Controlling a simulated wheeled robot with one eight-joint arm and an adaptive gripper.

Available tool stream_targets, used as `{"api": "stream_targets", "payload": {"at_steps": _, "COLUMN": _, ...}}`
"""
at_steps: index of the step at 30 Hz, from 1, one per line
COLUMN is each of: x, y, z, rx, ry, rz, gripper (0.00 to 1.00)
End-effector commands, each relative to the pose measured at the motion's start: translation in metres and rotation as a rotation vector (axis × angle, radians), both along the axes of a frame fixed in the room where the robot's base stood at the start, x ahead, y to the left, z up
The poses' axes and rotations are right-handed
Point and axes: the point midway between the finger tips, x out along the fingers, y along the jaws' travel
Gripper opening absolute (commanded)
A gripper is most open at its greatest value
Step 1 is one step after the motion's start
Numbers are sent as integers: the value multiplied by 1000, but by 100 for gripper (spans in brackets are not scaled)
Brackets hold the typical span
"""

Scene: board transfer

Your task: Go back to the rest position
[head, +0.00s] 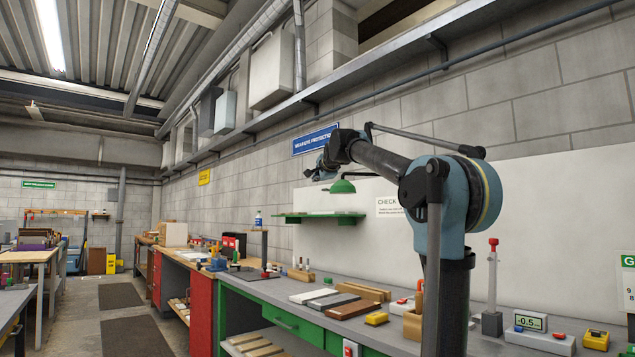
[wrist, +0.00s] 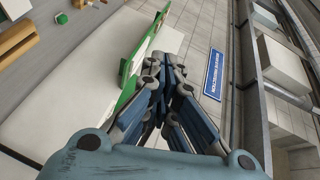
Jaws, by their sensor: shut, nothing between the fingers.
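My gripper (head: 322,168) is raised high above the workbench (head: 262,287), at the far end of my arm, in front of the block wall. In the wrist view my gripper (wrist: 165,62) has its blue and grey fingers drawn together, with nothing between them. It is clear of the bench and touches nothing that I can see. Several boards lie on the bench well below the arm: a pale one (head: 310,296), a grey one (head: 333,301) and a brown one (head: 354,309).
Floor mats (head: 135,336) lie in the open aisle at left.

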Motion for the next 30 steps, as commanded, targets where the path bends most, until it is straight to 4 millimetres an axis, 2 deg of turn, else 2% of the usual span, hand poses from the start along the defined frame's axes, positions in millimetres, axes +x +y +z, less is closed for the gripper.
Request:
{"api": "stream_targets", "payload": {"at_steps": 22, "x": -4, "y": 1, "z": -3, "rx": -9, "ry": 5, "rz": 0, "gripper": 0}}
{"api": "stream_targets", "payload": {"at_steps": 26, "x": -18, "y": -11, "z": -31, "rx": -80, "ry": 42, "rz": -2, "gripper": 0}}
{"api": "stream_targets", "payload": {"at_steps": 29, "x": -40, "y": -28, "z": -74, "rx": -185, "ry": 101, "rz": 2, "gripper": 0}}
{"api": "stream_targets", "payload": {"at_steps": 30, "x": -51, "y": -37, "z": -95, "rx": -234, "ry": 130, "rz": 7, "gripper": 0}}
